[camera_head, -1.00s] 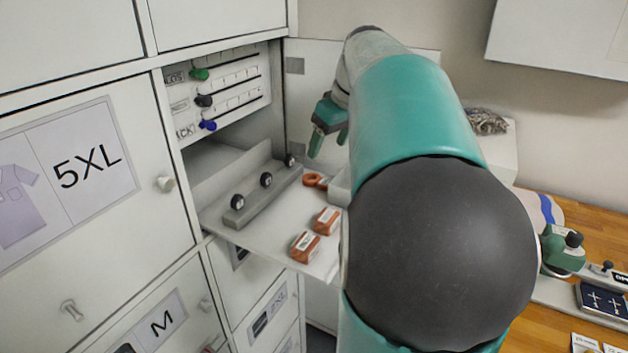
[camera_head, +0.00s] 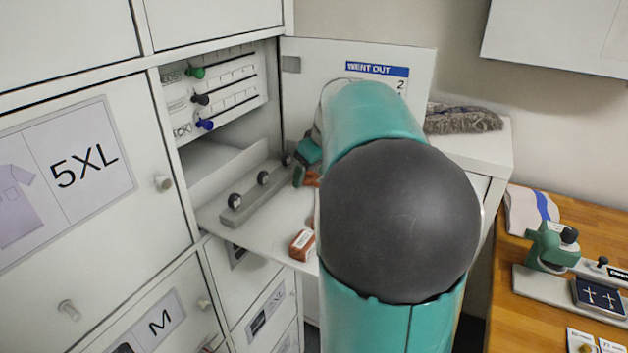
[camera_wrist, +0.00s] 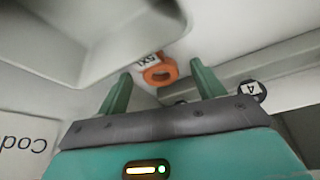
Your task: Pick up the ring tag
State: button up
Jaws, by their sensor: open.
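The ring tag (camera_wrist: 160,70) is orange, with a round hole and a white label reading 5XL. In the wrist view it lies beyond my fingertips, between them in the picture. In the head view only a small orange part of it (camera_head: 312,180) shows beside my gripper (camera_head: 301,174); my arm hides the rest. My gripper (camera_wrist: 160,76) is open in the wrist view, with nothing between its fingers. I cannot tell how large the gap to the tag is.
The tag lies on a pale fold-down shelf (camera_head: 275,225). A grey rail with round knobs (camera_head: 255,192) runs left of my gripper. A pale tray (camera_wrist: 100,35) stands close by in the wrist view.

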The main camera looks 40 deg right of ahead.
jog(key=c, duration=1.1)
jog(key=shift+o, duration=0.2)
jog(key=shift+r, duration=0.1)
jog(key=shift+r, duration=0.55)
jog(key=s+a+r, duration=0.8)
jog(key=a+r, duration=0.3)
jog(key=shift+a+r, duration=0.15)
jog(key=shift+r, duration=0.2)
